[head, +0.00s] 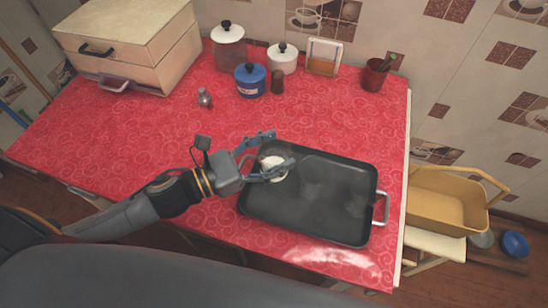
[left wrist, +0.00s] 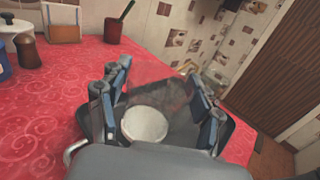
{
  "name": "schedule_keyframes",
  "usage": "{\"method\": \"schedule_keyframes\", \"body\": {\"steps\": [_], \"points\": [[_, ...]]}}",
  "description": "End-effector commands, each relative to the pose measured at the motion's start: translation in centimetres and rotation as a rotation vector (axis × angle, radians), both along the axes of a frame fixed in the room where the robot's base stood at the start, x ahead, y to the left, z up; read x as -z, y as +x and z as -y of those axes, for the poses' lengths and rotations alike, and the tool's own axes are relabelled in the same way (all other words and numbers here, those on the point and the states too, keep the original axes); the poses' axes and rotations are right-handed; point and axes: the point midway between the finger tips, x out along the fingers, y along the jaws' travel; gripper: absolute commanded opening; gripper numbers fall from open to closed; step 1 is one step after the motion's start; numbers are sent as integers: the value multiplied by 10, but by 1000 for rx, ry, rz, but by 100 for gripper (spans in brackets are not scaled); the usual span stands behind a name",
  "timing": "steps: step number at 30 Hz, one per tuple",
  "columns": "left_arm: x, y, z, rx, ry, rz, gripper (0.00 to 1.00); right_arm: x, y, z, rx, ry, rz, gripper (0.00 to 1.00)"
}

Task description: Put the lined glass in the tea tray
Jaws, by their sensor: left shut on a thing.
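The dark rectangular tea tray (head: 325,198) lies on the red counter, with a metal handle at its right end. My left gripper (head: 281,152) is over the tray's left end, its fingers around a pale, round-topped thing, which I take for the lined glass (head: 273,170). In the left wrist view the glass (left wrist: 145,124) shows as a whitish round top between the fingers of the gripper (left wrist: 158,90), with the tray (left wrist: 228,128) around it. Its lines are not visible, and I cannot tell whether its base touches the tray. My right gripper is not in view.
A blue pot (head: 250,81), white-lidded canisters (head: 228,48), a brown shaker (head: 278,82) and a red cup (head: 375,76) stand at the back. A small metal shaker (head: 204,98) stands nearer. A wooden box (head: 130,45) is back left. The counter's left middle is clear.

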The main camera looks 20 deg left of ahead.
Motion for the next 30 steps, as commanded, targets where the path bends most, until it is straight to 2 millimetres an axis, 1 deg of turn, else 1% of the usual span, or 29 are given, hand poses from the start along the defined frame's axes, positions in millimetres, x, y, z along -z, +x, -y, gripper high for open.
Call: {"method": "schedule_keyframes", "body": {"steps": [2,3,7,9,16,20,21,23,24,30], "points": [[8,6,0,-1,-1,1,5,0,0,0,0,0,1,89],[16,5,0,-1,-1,-4,5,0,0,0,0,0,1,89],[32,4,0,0,-1,-1,5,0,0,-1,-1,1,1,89],[35,4,0,1,-2,-1,5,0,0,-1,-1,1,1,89],[35,4,0,2,-1,1,5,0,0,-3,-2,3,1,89],[40,4,0,1,1,1,5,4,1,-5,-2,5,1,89],[39,4,0,1,1,0,73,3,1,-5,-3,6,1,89],[39,4,0,1,1,-1,85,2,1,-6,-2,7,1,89],[39,4,0,1,1,-1,88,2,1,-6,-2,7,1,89],[39,4,0,1,1,-1,88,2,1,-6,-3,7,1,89]]}}
